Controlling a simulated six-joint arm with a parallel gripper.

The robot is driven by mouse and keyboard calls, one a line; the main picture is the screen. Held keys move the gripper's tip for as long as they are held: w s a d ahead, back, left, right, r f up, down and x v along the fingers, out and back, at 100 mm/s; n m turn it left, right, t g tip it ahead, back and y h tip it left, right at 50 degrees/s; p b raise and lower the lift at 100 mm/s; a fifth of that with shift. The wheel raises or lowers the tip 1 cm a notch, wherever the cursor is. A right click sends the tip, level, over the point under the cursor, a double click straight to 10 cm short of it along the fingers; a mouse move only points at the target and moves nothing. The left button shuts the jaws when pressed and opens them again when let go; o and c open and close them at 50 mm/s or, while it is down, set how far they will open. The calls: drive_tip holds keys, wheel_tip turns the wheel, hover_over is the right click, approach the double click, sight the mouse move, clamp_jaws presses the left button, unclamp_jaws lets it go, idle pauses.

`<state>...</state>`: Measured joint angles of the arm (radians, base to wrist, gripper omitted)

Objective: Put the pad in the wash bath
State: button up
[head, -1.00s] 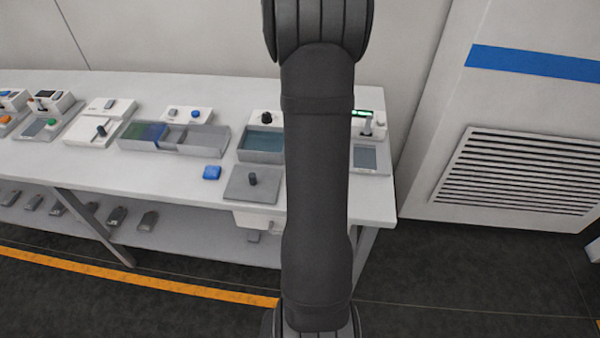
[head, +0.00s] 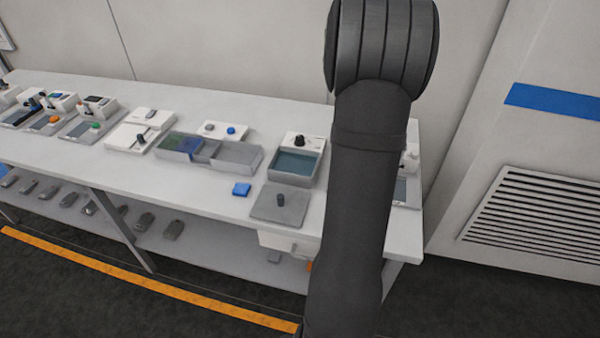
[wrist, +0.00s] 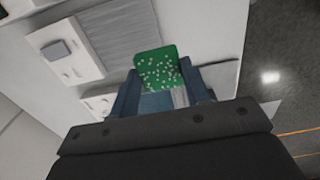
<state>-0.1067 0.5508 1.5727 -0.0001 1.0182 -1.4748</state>
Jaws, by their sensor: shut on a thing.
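A green pad with pale specks (wrist: 157,64) is held between the two fingers of my gripper (wrist: 160,82) in the wrist view. The gripper is shut on it, and the pad is raised above the bench. A bath of teal liquid (head: 296,164) with grey walls and a white back block with a dark knob stands near the bench's right end. Left of it is a long grey basin (head: 236,157), its left part coloured green and blue. No label shows which one is the wash bath. My gripper is out of sight in the head view.
A grey plate with a dark knob (head: 280,203) lies in front of the teal bath. Several small stations fill the bench's (head: 150,185) left side. A wall with a vent (head: 535,220) stands to the right.

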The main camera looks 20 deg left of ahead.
drive_tip(key=w+a, duration=0.4)
drive_tip(key=a, duration=0.2)
hover_over(294, 170)
drive_tip(key=f, duration=0.6)
drive_tip(key=shift+s+d+f, duration=0.1)
drive_tip(key=shift+d+f, duration=0.15)
drive_tip(key=shift+f, duration=0.1)
drive_tip(key=shift+a+f, duration=0.15)
drive_tip(key=shift+f, duration=1.95)
drive_tip(key=shift+f, duration=0.1)
drive_tip(key=o, duration=1)
